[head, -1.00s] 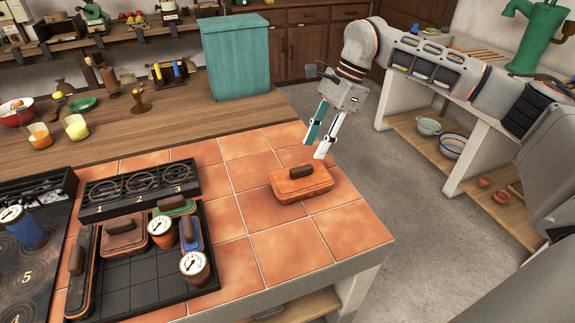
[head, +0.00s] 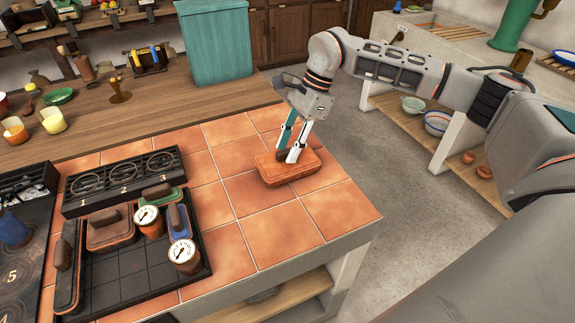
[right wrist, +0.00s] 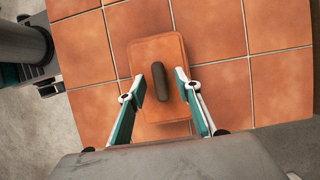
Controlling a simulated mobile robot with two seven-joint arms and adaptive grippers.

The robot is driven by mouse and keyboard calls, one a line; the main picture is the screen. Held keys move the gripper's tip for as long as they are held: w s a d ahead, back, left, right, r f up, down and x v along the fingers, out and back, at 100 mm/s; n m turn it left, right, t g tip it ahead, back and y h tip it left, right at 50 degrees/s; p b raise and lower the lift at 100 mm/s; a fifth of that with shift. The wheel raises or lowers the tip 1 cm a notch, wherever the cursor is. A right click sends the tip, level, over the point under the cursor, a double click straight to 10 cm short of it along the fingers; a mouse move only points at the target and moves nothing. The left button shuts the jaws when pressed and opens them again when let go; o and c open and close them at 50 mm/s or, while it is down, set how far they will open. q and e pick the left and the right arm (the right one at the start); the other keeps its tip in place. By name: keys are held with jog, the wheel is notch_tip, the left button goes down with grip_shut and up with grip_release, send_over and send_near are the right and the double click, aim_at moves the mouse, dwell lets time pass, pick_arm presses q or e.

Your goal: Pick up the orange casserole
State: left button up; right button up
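The orange casserole (head: 309,167) is a low rectangular dish with a lid and a dark brown bar handle. It sits flat on the terracotta tiles near the counter's right edge. It also shows in the right wrist view (right wrist: 150,52), with its handle (right wrist: 160,82) between my fingers. In the right wrist view my right gripper (right wrist: 160,75) is open, with a gap between each finger and the handle. My left gripper does not show in the head view.
Left of the casserole, a black gridded tray (head: 130,285) holds small coloured dishes and dial-topped jars (head: 184,256). A black rack (head: 122,182) numbered 1 to 3 stands behind it. A teal bin (head: 215,45) is on the wooden counter. Tiles around the casserole are clear.

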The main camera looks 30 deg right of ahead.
grip_shut()
jog(key=shift+r, duration=0.1)
